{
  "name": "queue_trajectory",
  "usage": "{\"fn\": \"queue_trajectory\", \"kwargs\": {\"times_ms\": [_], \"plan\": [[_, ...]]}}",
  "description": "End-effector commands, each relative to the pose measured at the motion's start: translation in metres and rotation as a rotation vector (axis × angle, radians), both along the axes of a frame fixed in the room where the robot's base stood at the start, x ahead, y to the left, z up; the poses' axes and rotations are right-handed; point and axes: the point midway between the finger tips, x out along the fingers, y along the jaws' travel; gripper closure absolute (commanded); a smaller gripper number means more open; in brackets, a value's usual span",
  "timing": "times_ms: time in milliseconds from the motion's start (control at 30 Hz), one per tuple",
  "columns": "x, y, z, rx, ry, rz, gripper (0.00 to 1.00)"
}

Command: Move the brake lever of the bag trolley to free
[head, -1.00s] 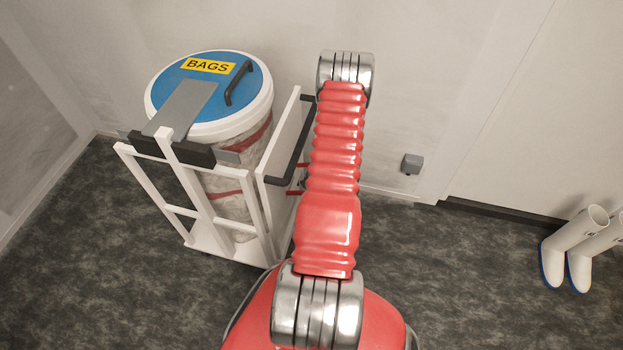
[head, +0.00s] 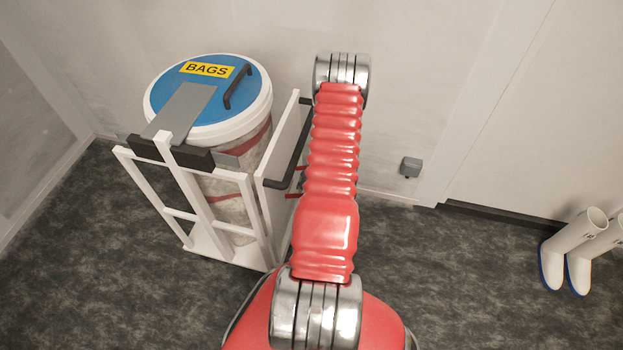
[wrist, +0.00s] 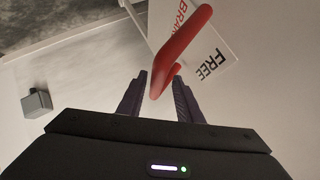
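The bag trolley (head: 185,185) is a white frame holding a drum of bags with a blue lid marked BAGS, left of my arm in the head view. The red brake lever (wrist: 182,45) shows in the wrist view, bent, with its end reaching down between my fingers. Behind it is a white plate (wrist: 212,30) with the words BRAKE, partly covered, and FREE. My gripper (wrist: 160,76) is open, one finger on each side of the lever's end, with a gap at least on the left. Contact on the right side is unclear. In the head view my arm hides the gripper.
A dark handle bar (head: 288,160) sticks out from the trolley's right side, close to my arm. A small grey box (head: 411,167) is on the wall. White boots (head: 577,250) stand at the right. The dark floor (head: 470,290) between is clear.

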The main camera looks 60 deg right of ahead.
Motion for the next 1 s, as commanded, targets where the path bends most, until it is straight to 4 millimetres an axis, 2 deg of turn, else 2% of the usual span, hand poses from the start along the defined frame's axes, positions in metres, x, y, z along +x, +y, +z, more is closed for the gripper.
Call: {"fn": "queue_trajectory", "kwargs": {"times_ms": [267,467,1000], "plan": [[-0.003,0.001,-0.001,0.004,0.003,-0.005,0.68],[-0.011,0.008,0.006,0.005,0.003,-0.006,0.68],[-0.06,0.058,0.057,0.003,0.002,-0.007,0.68]]}}
